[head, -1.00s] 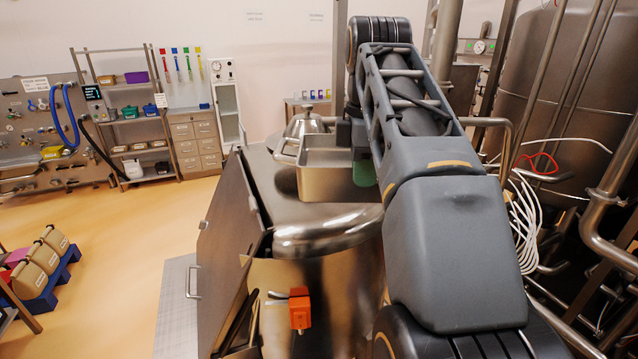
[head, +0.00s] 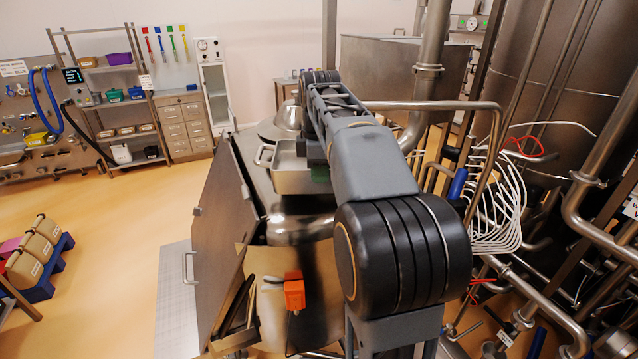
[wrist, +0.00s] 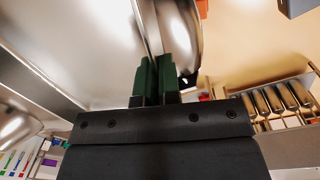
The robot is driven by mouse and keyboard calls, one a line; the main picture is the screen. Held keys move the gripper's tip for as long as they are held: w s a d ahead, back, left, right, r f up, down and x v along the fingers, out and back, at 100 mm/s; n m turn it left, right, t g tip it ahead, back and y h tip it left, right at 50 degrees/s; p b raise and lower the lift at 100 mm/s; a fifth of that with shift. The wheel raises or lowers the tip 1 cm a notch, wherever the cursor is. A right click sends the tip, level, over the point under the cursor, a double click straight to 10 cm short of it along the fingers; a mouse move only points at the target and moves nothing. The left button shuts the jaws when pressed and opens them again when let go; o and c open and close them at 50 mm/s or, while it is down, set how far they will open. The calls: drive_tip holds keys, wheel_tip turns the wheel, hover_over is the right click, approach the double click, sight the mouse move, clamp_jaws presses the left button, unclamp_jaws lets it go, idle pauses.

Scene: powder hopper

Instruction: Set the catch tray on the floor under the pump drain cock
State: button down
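The catch tray (head: 290,182) is a shallow rectangular metal pan with a loop handle on its left side. It is over the steel top of the hopper stand, behind the rounded rail; I cannot tell if it touches that top. My gripper (head: 320,174), with green finger pads, is at the tray's right side, partly hidden by my arm. In the wrist view my gripper (wrist: 155,80) has its fingers on either side of the tray's thin wall (wrist: 151,30), closed on it. I cannot pick out the pump drain cock.
An orange box (head: 294,290) hangs on the stand's front. An open steel door (head: 222,225) is left of it. Pipes and white hoses (head: 497,205) crowd the right. A blue pallet with containers (head: 38,255) is far left. The yellow floor (head: 120,225) between is clear.

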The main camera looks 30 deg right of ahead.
sight(319, 185)
drive_tip(key=shift+w+f+p, duration=0.25)
drive_tip(key=shift+f+p, duration=0.05)
drive_tip(key=shift+f, duration=1.45)
drive_tip(key=shift+f, duration=0.1)
drive_tip(key=shift+f, duration=0.15)
drive_tip(key=c, duration=1.3)
unclamp_jaws()
